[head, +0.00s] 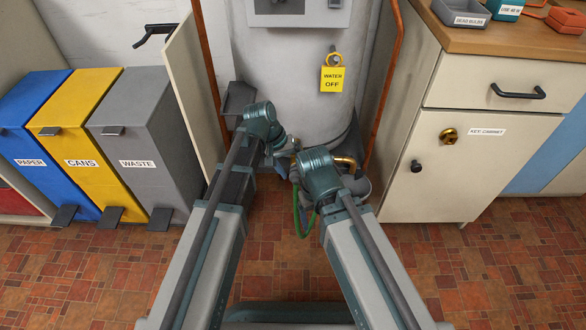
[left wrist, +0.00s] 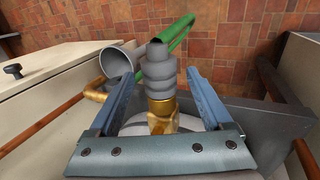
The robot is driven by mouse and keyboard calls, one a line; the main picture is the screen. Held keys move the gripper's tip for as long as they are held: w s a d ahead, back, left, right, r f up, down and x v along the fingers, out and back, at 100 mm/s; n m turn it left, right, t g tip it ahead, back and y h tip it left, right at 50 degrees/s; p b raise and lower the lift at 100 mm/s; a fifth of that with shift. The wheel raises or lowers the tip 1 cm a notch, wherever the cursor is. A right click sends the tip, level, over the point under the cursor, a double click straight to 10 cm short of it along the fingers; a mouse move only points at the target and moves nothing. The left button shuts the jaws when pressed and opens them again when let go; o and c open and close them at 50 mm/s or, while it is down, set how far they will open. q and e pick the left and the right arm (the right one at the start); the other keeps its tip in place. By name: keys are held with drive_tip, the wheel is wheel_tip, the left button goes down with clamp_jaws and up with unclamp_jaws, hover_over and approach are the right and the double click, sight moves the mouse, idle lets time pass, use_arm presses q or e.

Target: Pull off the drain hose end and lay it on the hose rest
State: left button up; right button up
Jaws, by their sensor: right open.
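The grey ribbed drain hose end (left wrist: 161,76) sits on a brass outlet (left wrist: 162,112) in the left wrist view, with the green hose (left wrist: 178,32) behind it. It also shows in the head view as a green loop (head: 298,218). My left gripper (left wrist: 162,80) is open, with one finger on each side of the hose end and gaps between; it also shows in the head view (head: 284,146). My right gripper (head: 297,176) is beside and below it, largely hidden by its own wrist. I cannot tell which fitting is the hose rest; a dark grey bracket (head: 239,98) stands left of the grippers.
A yellow "water off" tag (head: 333,80) hangs on the grey cylinder (head: 290,75). Bins stand left, and a key cabinet (head: 460,170) right. The tiled floor in front is clear.

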use_arm(q)
clamp_jaws()
drive_tip(key=shift+s, duration=0.35)
drive_tip(key=shift+s, duration=2.1)
drive_tip(key=shift+s, duration=0.15)
drive_tip(key=shift+r, duration=0.1)
wheel_tip(320, 180, up, 44)
drive_tip(key=p, duration=4.4)
